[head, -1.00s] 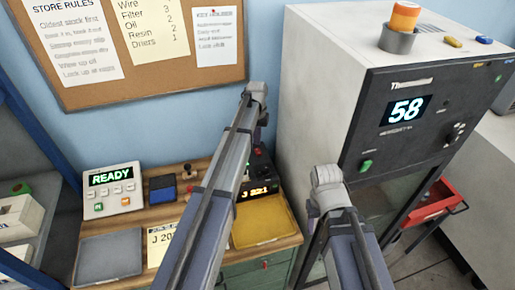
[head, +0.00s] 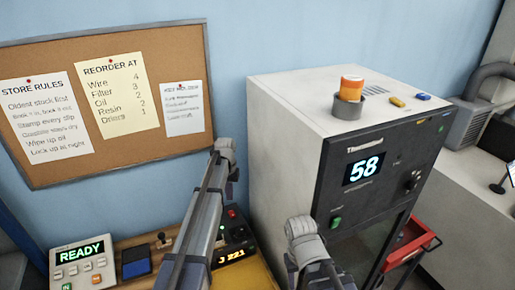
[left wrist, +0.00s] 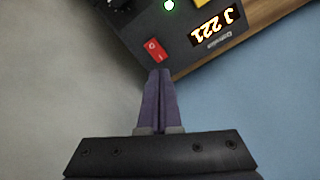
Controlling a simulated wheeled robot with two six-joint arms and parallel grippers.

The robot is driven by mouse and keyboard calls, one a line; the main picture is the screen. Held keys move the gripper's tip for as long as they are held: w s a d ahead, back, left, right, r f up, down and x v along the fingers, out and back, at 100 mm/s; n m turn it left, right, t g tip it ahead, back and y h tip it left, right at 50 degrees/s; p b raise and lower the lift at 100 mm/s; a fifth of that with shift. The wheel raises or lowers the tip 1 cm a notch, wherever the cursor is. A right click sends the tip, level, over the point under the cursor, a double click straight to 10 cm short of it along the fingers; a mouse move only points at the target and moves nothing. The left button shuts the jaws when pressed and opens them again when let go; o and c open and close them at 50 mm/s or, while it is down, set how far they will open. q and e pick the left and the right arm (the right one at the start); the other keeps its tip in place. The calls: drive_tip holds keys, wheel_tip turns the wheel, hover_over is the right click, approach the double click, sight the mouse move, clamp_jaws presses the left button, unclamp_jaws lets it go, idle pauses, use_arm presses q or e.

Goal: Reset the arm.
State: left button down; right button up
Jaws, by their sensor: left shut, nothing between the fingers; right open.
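The black device with the orange "J 221" display (head: 232,255) stands on the wooden bench, partly behind my left arm. The left wrist view shows the same device upside down, with its display (left wrist: 215,25), a red rocker switch (left wrist: 155,50) and a lit green lamp (left wrist: 169,5). My left gripper (left wrist: 160,73) is shut and empty. Its fingertips lie just below the red switch in that picture; I cannot tell whether they touch the device. In the head view my left arm hides its gripper. My right gripper is out of view; only part of its arm shows.
A white panel reading "READY" (head: 83,256) and a blue-topped box (head: 135,263) stand at the left of the bench.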

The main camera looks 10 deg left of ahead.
use_arm(q)
drive_tip(key=s+d+f+m+b, duration=0.1)
drive_tip(key=s+d+f+b, duration=0.2)
drive_tip(key=s, duration=0.7)
drive_tip(key=s+d+f+m+b, duration=0.1)
drive_tip(key=s+d+f+b, duration=0.2)
drive_tip(key=s+d, duration=0.4)
drive_tip(key=s+d+f+m+y+b, duration=0.1)
drive_tip(key=s+d, duration=0.4)
drive_tip(key=s, duration=1)
wheel_tip(320, 180, down, 3)
drive_tip(key=m+b, duration=0.1)
drive_tip(key=b, duration=0.1)
drive_tip(key=shift+d+r+b, duration=0.2)
drive_tip(key=shift+d+b, duration=0.15)
